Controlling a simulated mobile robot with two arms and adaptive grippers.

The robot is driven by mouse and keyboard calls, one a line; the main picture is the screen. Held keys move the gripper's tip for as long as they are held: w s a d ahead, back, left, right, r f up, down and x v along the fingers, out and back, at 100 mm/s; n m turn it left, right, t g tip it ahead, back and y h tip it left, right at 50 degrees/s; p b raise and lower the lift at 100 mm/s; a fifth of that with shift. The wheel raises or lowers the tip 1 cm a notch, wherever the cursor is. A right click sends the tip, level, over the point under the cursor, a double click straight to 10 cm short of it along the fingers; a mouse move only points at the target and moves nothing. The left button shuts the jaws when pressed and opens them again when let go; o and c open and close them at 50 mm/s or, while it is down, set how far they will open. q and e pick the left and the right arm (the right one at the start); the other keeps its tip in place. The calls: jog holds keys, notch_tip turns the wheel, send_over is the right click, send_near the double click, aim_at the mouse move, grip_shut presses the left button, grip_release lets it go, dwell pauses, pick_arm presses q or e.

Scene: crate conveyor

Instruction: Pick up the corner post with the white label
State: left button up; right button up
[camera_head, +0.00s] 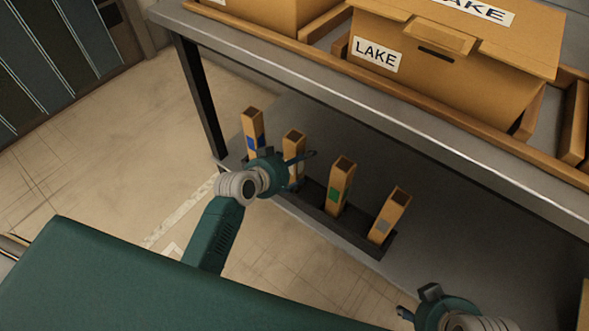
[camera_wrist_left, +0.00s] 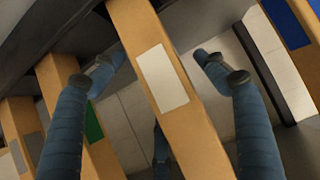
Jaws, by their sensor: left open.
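The corner post with the white label (camera_wrist_left: 182,125) stands between the spread fingers of my left gripper (camera_wrist_left: 160,62) in the left wrist view. In the head view that post (camera_head: 294,137) is the second from the left, and my left gripper (camera_head: 288,157) covers part of it. The white label (camera_wrist_left: 162,78) faces the wrist camera. My left gripper is open around the post, and I cannot tell whether either finger touches it. My right gripper (camera_head: 417,303) is at the lower right, with its fingers apart and nothing seen between them.
Posts with blue (camera_head: 252,124), green (camera_head: 341,180) and grey (camera_head: 394,208) labels stand close by in a dark rack (camera_head: 374,247). The conveyor's metal edge (camera_head: 400,131) and a LAKE carton (camera_head: 450,88) are above and behind. The floor at left is clear.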

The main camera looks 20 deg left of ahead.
pick_arm(q)
jog(key=c, duration=1.3)
jog(key=shift+c, duration=0.4)
jog(key=shift+r, duration=0.15)
